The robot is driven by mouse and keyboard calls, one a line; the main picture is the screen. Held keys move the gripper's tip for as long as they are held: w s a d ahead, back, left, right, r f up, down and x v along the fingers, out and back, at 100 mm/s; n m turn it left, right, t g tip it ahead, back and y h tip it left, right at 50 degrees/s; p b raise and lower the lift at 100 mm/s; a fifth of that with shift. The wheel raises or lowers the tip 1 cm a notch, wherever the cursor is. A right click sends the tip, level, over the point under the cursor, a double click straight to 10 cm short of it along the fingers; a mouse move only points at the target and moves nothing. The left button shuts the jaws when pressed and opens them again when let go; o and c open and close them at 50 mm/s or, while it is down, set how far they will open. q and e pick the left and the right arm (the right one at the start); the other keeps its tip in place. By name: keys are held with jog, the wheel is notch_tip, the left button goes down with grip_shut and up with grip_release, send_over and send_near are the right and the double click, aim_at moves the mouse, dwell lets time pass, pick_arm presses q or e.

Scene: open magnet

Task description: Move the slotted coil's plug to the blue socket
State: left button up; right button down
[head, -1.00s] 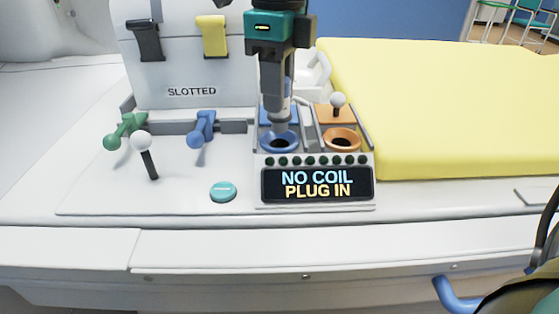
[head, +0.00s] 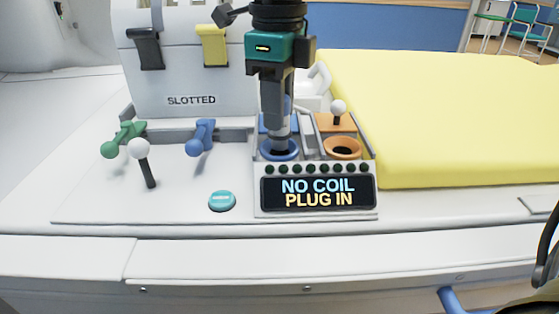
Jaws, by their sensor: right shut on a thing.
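My right gripper (head: 277,122) comes down from the top and is shut on a grey plug (head: 280,137). The plug points down at the blue socket (head: 265,154), with its tip at the socket's mouth; how deep it sits cannot be told. The slotted coil (head: 190,72) is a pale panel marked "SLOTTED" with a black strap and a yellow strap. The display (head: 318,193) reads "NO COIL PLUG IN". My left gripper is not in view.
An orange socket (head: 342,147) sits right of the blue one, with a white-knobbed lever (head: 338,110) behind it. Green (head: 122,138) and blue (head: 201,137) handles, another white-knobbed lever (head: 140,150) and a teal button (head: 222,201) are to the left. A yellow pad (head: 440,110) lies at right.

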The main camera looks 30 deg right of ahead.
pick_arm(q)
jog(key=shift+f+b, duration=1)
pick_arm(e)
jog(key=shift+f, duration=1.2)
jog(key=c, duration=0.8)
grip_release()
jog(key=shift+o, duration=0.2)
notch_tip(320, 180, up, 3)
jog(key=shift+f+p, duration=0.1)
jog(key=shift+p, duration=0.45)
notch_tip(320, 180, up, 10)
jog(key=p, duration=0.3)
jog(key=shift+f, duration=0.2)
jog(key=shift+r, duration=0.3)
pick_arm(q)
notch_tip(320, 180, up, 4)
